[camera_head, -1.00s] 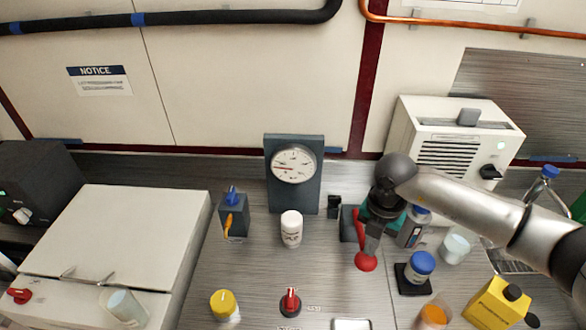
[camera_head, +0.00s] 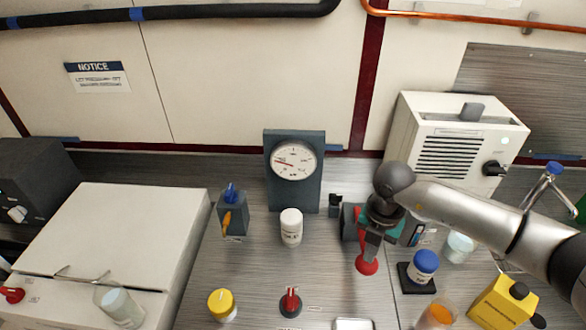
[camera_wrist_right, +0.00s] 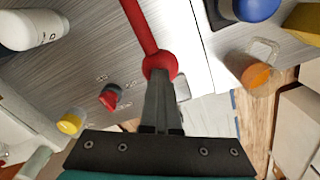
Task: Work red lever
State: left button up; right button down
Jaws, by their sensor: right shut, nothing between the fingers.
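The red lever (camera_head: 366,264) stands right of the gauge, its lower end a red knob near the worktop. In the right wrist view the red lever (camera_wrist_right: 160,64) shows as a rod ending in a round knob. My right gripper (camera_head: 371,248) is shut with nothing between its fingers. Its fingertips (camera_wrist_right: 161,88) overlap the knob's near edge in the wrist view; I cannot tell whether they touch it. The gripper hides part of the lever and its base in the head view. My left gripper is not in view.
A gauge (camera_head: 294,195) stands behind a white bottle (camera_head: 291,227). A blue-topped switch box (camera_head: 232,216), yellow knob (camera_head: 221,304) and red knob (camera_head: 290,301) are to the left. A blue-lidded jar (camera_head: 424,266) and yellow box (camera_head: 502,301) crowd the right.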

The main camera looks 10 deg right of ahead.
jog(key=shift+w+d+f+b, duration=0.1)
jog(key=shift+w+f+b, duration=0.05)
jog(key=shift+f+b, duration=2.15)
jog(key=shift+r+p, duration=4)
jog(key=shift+p, duration=0.1)
jog(key=shift+f, duration=0.15)
jog(key=shift+f+b, duration=2.3)
jog(key=shift+f, duration=0.35)
jog(key=shift+r+p, duration=1.35)
jog(key=shift+r, duration=0.1)
jog(key=shift+r+p, duration=1)
jog(key=shift+r, duration=0.3)
